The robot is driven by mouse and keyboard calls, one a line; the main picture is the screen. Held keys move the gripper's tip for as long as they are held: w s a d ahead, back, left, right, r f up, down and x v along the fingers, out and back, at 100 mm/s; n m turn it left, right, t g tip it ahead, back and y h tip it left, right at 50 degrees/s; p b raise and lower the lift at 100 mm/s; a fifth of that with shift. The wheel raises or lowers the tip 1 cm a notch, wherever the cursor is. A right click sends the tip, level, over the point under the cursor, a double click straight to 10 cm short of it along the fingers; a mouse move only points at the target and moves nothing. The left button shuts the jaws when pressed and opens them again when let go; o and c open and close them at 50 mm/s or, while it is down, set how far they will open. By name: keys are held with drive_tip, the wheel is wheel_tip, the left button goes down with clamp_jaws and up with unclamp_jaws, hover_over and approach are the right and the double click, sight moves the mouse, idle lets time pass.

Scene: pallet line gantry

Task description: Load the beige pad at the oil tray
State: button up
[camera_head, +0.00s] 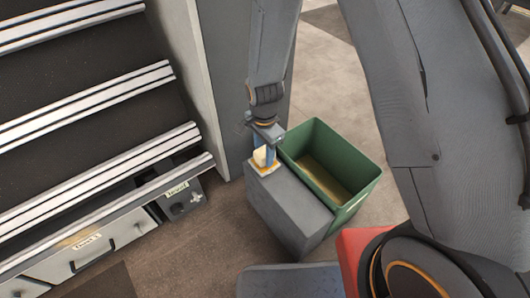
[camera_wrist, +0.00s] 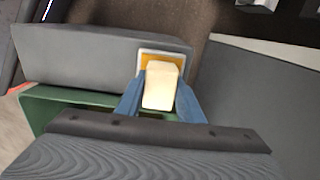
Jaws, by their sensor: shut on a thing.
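The beige pad (camera_wrist: 161,88) is a pale block between the two blue fingers of my gripper (camera_wrist: 160,100) in the wrist view. My gripper is shut on it. In the head view the pad (camera_head: 260,154) shows small below my wrist, with my gripper (camera_head: 264,156) around it. A small white-rimmed tray with an amber inside, which looks like the oil tray (camera_wrist: 146,59), lies on the grey box's top. The pad overlaps this tray in the wrist view; I cannot tell whether they touch. The tray (camera_head: 268,170) is partly hidden in the head view.
The grey box (camera_head: 290,208) stands against an open green bin (camera_head: 362,190) with a yellowish-brown floor. A grey upright panel (camera_head: 225,80) rises behind the box. Dark steps with pale edges (camera_head: 90,95) fill the left, above drawers (camera_head: 95,248). Floor shows beyond the bin.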

sight(264, 151)
drive_tip(key=shift+f, duration=0.3)
drive_tip(key=shift+s+f, duration=0.1)
drive_tip(key=shift+f, duration=0.05)
idle(2.3)
drive_tip(key=shift+p, duration=0.4)
drive_tip(key=shift+r+p, duration=3.2)
drive_tip(key=shift+r, duration=0.4)
